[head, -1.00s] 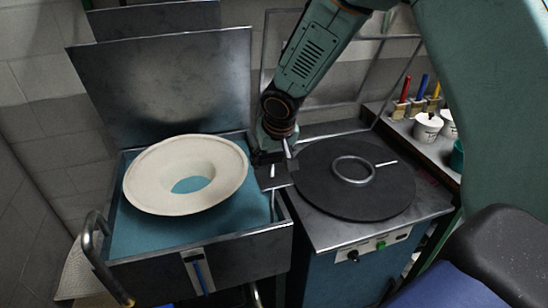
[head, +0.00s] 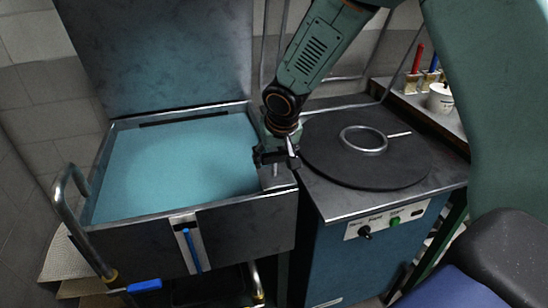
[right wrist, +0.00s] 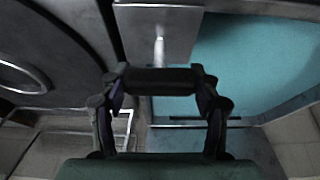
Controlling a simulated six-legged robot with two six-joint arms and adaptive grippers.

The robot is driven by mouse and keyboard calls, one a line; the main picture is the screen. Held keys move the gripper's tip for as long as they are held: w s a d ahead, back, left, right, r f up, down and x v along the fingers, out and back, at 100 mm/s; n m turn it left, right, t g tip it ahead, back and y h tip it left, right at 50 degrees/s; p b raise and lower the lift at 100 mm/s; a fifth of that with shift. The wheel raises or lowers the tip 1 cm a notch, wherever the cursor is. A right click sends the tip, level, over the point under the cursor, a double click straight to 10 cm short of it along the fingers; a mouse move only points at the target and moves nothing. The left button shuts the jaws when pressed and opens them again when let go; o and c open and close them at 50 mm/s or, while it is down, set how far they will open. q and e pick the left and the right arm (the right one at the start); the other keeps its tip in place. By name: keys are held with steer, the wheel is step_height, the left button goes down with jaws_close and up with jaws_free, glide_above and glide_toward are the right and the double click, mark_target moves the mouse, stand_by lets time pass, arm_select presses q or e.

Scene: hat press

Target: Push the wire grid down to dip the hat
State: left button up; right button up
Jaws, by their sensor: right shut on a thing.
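The tank (head: 190,211) on the left is full of flat blue-green liquid (head: 180,165), which also shows in the right wrist view (right wrist: 240,60). The hat and the wire grid do not show in any view now; no part of them rises above the liquid. My right gripper (head: 277,157) is low at the tank's right edge, beside the hot plate. In the right wrist view it (right wrist: 158,82) is shut on a dark crossbar-like handle (right wrist: 160,80), near a metal plate. Whether the handle joins the grid is hidden. My left gripper is out of view.
A round black plate (head: 420,165) with a metal ring (head: 363,139) lies on the blue machine to the right. The tank's raised lid (head: 165,60) stands behind. A curved rail (head: 62,200) is at the front left. Brushes and a white pot (head: 440,98) stand far right.

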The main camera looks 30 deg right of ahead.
steer(key=shift+s+f+b, duration=0.1)
steer(key=shift+f+b, duration=0.25)
steer(key=shift+f, duration=0.25)
steer(key=shift+s+f, duration=0.1)
steer(key=shift+s, duration=0.1)
steer(key=o, duration=1.3)
steer(key=shift+f, duration=0.1)
steer(key=o, duration=0.4)
steer(key=shift+w, duration=0.2)
steer(key=shift+r, duration=0.2)
steer(key=shift+r, duration=0.1)
steer(key=v, duration=1.2)
steer(key=shift+s, duration=0.15)
